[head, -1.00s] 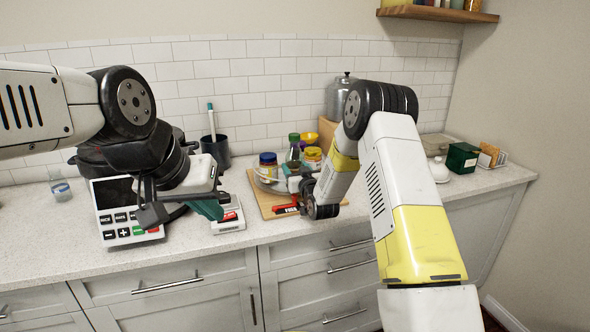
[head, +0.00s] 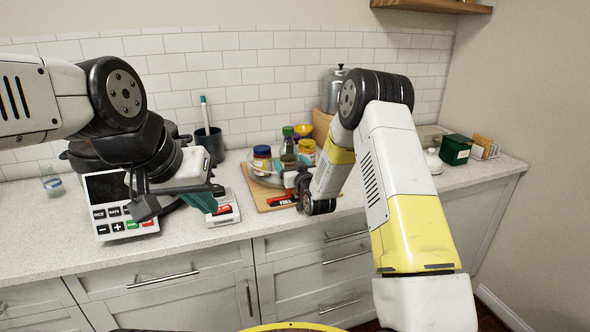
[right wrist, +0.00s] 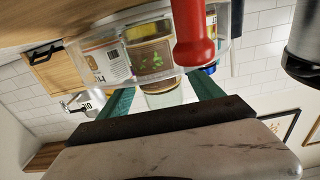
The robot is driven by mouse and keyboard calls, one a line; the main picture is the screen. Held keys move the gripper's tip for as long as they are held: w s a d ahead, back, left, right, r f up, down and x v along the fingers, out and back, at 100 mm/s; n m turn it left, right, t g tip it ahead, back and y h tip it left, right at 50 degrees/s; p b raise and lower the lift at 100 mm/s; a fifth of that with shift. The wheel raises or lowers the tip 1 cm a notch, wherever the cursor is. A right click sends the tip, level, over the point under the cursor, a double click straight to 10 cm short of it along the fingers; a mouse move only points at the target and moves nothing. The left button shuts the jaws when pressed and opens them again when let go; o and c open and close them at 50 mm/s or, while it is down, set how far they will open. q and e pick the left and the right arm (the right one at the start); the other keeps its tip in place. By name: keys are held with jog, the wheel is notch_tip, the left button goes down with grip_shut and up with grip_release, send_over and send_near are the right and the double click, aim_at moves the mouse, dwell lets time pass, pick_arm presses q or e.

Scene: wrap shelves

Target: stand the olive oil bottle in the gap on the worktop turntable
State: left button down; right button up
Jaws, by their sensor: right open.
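The olive oil bottle (head: 288,150), with a green cap and dark glass, stands upright among jars on the turntable (head: 262,178) in the head view. My right gripper (head: 296,184) is in front of the turntable, mostly hidden by its own wrist. In the right wrist view, the teal fingers of my right gripper (right wrist: 162,95) are apart. A pale glass piece shows between them below a leaf-patterned label (right wrist: 150,60); whether the fingers touch it is unclear. My left gripper (head: 208,200) hangs over the worktop left of the turntable; its opening is hidden.
A wooden board (head: 258,196) lies under the turntable, with a red item (head: 283,201) at its front. A scale (head: 118,210), a dark cup (head: 210,145) and a glass (head: 52,182) stand left. A green box (head: 456,150) stands right.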

jog(key=v, duration=1)
jog(key=shift+s+d+r, duration=0.1)
jog(key=shift+s, duration=0.05)
jog(key=s+d+r+m+g+h, duration=0.1)
jog(key=s+d+r+g, duration=0.25)
jog(key=r, duration=0.25)
jog(key=s+d+r+g+h, duration=0.2)
jog(key=s+d+r, duration=0.15)
jog(key=r, duration=0.25)
jog(key=s+d+r+g, duration=0.1)
jog(key=s+g, duration=0.1)
jog(key=s, duration=0.7)
jog(key=s+d+r+m+g, duration=0.1)
jog(key=s, duration=0.9)
jog(key=s+d+r+m+g, duration=0.1)
jog(key=s+g, duration=0.1)
jog(key=s, duration=0.8)
jog(key=shift+d+r+g, duration=0.15)
jog(key=shift+d+g, duration=0.1)
jog(key=shift+g, duration=0.1)
jog(key=shift+s, duration=0.1)
